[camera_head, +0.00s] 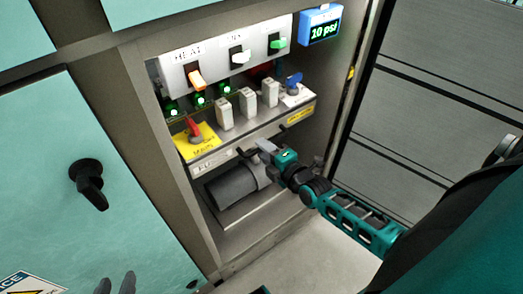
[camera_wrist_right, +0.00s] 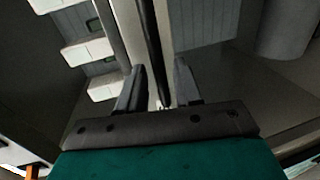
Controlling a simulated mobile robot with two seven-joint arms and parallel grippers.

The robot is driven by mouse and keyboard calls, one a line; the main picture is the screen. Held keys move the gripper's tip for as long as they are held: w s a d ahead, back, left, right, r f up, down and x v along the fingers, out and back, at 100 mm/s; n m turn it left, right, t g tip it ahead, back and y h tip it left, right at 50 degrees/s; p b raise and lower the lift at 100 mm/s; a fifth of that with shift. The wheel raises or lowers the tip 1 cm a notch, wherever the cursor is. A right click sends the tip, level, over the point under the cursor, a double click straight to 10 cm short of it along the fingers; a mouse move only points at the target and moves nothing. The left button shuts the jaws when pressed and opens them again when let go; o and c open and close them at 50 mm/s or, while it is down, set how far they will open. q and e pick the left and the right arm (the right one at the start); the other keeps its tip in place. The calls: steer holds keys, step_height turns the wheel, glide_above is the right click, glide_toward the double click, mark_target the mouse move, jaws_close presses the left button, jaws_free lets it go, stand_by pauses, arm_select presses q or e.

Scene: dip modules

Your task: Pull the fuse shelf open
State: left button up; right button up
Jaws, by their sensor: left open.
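The fuse shelf (camera_head: 215,158) sits in the open cabinet, with white fuses (camera_head: 247,102) standing on it and a label on its front. A dark handle bar (camera_head: 246,153) shows at its front, partly hidden by my right gripper (camera_head: 264,146). In the right wrist view my right gripper (camera_wrist_right: 160,85) has its two fingers apart. A dark bar (camera_wrist_right: 149,40) runs between them, with gaps beside it; I cannot tell if either finger touches it. My left gripper (camera_head: 116,284) is open at the bottom left edge, away from the shelf.
A red lever (camera_head: 194,130) on a yellow plate and a blue knob (camera_head: 293,81) flank the fuses. A switch panel (camera_head: 215,62) and a blue pressure display (camera_head: 320,25) are above. A teal door (camera_head: 60,180) is at left.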

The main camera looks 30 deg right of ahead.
steer(key=shift+x, duration=1)
steer(key=shift+s, duration=0.1)
jaws_close()
